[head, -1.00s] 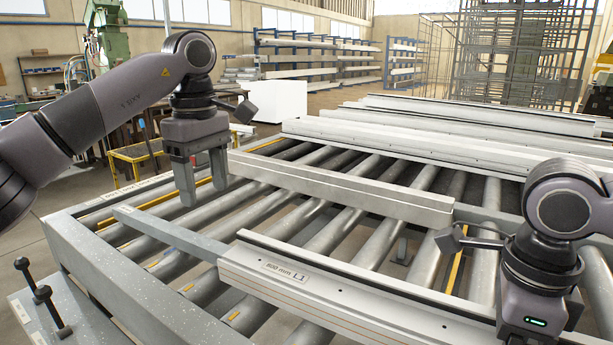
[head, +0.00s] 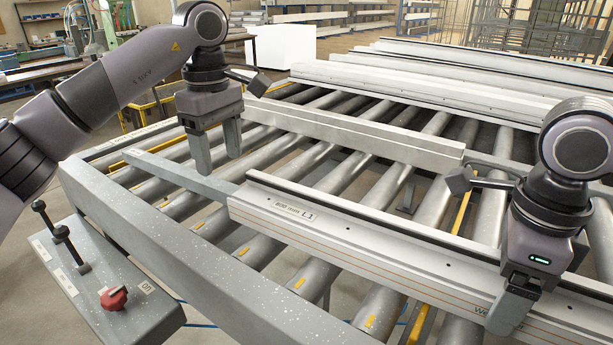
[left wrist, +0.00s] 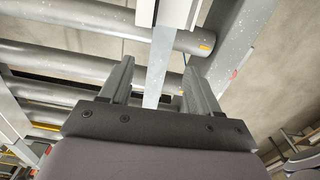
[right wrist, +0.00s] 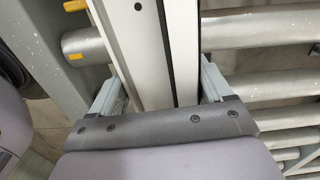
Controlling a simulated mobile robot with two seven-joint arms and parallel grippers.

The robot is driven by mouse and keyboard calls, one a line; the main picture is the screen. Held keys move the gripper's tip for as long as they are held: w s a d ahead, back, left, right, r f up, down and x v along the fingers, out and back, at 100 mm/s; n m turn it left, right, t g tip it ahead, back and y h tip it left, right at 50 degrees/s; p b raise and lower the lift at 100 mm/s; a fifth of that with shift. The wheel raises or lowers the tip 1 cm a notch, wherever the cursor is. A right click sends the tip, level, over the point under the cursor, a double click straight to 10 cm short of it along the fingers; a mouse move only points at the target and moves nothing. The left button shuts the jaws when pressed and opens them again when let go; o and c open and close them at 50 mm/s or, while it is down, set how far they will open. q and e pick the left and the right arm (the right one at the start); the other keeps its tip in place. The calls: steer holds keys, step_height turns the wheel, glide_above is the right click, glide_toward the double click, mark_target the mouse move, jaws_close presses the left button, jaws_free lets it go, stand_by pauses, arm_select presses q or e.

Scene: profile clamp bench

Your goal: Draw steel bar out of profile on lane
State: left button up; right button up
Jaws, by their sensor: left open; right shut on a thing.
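The white profile (head: 350,235), labelled 800 mm L1, lies across the roller lane. The flat grey steel bar (head: 185,175) sticks out of its left end. My left gripper (head: 217,165) is open and points down just over the bar. In the left wrist view, the bar (left wrist: 160,65) runs between the two spread fingers; I cannot tell if they touch it. My right gripper (head: 512,305) is shut on the profile towards its right part. In the right wrist view, the profile (right wrist: 148,55) sits between the fingers. The bar's inner end is hidden inside the profile.
A grey beam (head: 350,132) lies behind the profile across the rollers. More white profiles (head: 420,88) lie further back. A speckled side rail (head: 160,235) borders the lane in front. A control box with a red knob (head: 113,297) and black levers stands at the front left.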

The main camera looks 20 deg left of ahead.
mark_target(223, 185)
arm_select(q)
step_height(223, 185, down, 7)
steer(key=shift+f, duration=0.1)
stand_by(0.4)
jaws_close()
steer(key=shift+a, duration=0.1)
